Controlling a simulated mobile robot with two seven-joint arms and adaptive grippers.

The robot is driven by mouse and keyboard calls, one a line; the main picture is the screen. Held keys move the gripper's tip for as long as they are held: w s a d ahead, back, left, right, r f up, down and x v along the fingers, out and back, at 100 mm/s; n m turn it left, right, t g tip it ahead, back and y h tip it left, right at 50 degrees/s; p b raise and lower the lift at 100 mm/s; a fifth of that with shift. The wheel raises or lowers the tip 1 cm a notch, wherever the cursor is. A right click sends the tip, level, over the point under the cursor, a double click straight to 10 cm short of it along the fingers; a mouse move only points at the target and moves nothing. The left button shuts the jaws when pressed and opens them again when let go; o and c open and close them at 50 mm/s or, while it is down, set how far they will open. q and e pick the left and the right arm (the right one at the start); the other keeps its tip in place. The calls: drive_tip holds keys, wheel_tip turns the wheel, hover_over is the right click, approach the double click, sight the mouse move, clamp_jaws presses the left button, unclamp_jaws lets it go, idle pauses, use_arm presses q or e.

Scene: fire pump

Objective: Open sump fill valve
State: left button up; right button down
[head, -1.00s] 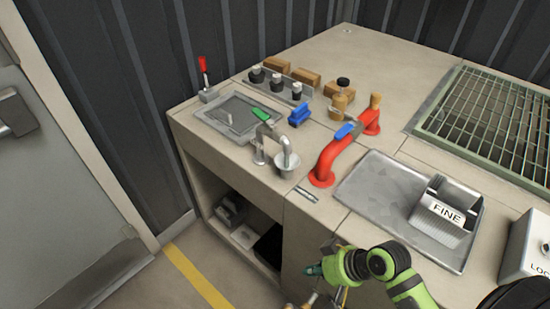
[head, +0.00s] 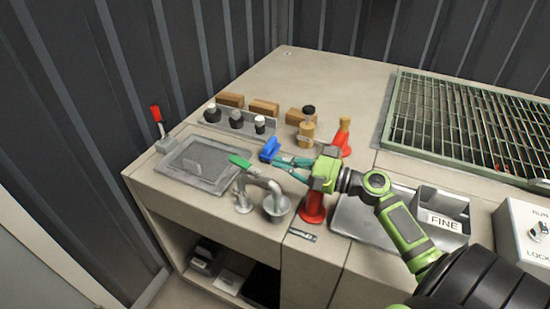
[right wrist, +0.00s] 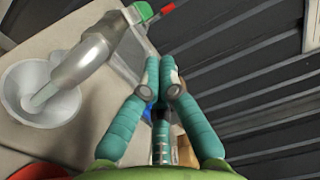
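A grey metal tap (head: 262,188) with a green lever handle (head: 240,161) stands at the counter's front edge, its spout over a small grey cup (head: 276,208). Its spout and the cup also show in the wrist view (right wrist: 92,62). A red pipe (head: 313,206) stands to the right, and my right gripper hides its middle and blue handle. My right gripper (head: 274,161) reaches left above the counter, fingertips close together near a blue block (head: 269,149). In the wrist view the fingers converge with nothing visible between them. Contact cannot be judged. My left gripper is out of view.
A rack with several dark knobs (head: 236,120) and wooden blocks stands behind. A red-handled lever (head: 157,115) is at the left corner. A brown bottle (head: 306,132) stands behind my gripper. A metal tray, a FINE box (head: 441,215) and a green grating (head: 460,120) lie right.

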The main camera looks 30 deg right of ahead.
drive_tip(key=shift+n+g+y, duration=0.6)
drive_tip(key=shift+n+y, duration=0.1)
drive_tip(key=shift+y, duration=0.2)
drive_tip(key=x, duration=0.2)
drive_tip(key=b+x, duration=0.1)
drive_tip(key=x, duration=0.5)
drive_tip(key=shift+a+f, duration=0.25)
drive_tip(key=shift+w+a+r, duration=0.1)
drive_tip(key=shift+a+r, duration=0.05)
drive_tip(key=shift+a, duration=0.05)
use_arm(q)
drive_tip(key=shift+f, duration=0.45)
use_arm(e)
drive_tip(key=shift+r, duration=0.1)
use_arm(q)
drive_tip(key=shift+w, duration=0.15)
use_arm(e)
approach(237, 157)
drive_tip(key=v, duration=0.5)
drive_tip(key=shift+w+d, duration=0.1)
drive_tip(key=shift+w, duration=0.1)
